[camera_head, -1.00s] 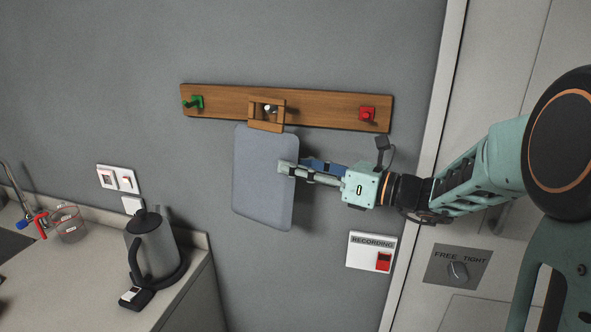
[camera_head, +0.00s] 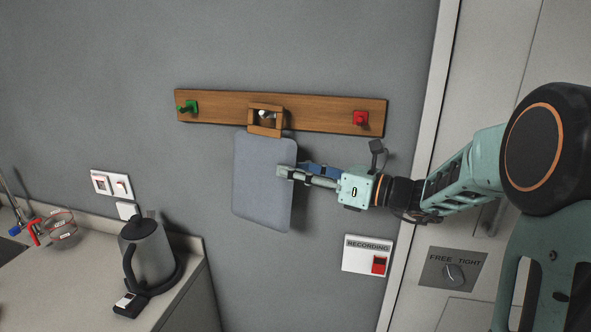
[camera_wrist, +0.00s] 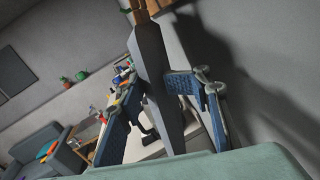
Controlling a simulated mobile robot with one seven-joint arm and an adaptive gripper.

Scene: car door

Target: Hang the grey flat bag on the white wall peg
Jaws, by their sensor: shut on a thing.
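The grey flat bag (camera_head: 262,180) hangs upright in front of the wall, its square wooden handle (camera_head: 265,131) at the top. My gripper (camera_head: 290,172) is shut on the bag's right side, about mid-height. In the wrist view the bag (camera_wrist: 160,90) is seen edge-on between my blue finger pads. The white peg (camera_head: 264,114) shows through the opening of the handle, which overlaps the middle of the wooden rail. I cannot tell whether the handle rests on the peg or is only in front of it.
The wooden rail (camera_head: 330,112) also bears a green peg (camera_head: 189,107) at left and a red peg (camera_head: 361,119) at right. A kettle (camera_head: 148,255) stands on the counter (camera_head: 75,270) at lower left. A recording switch (camera_head: 368,256) is on the wall below my arm.

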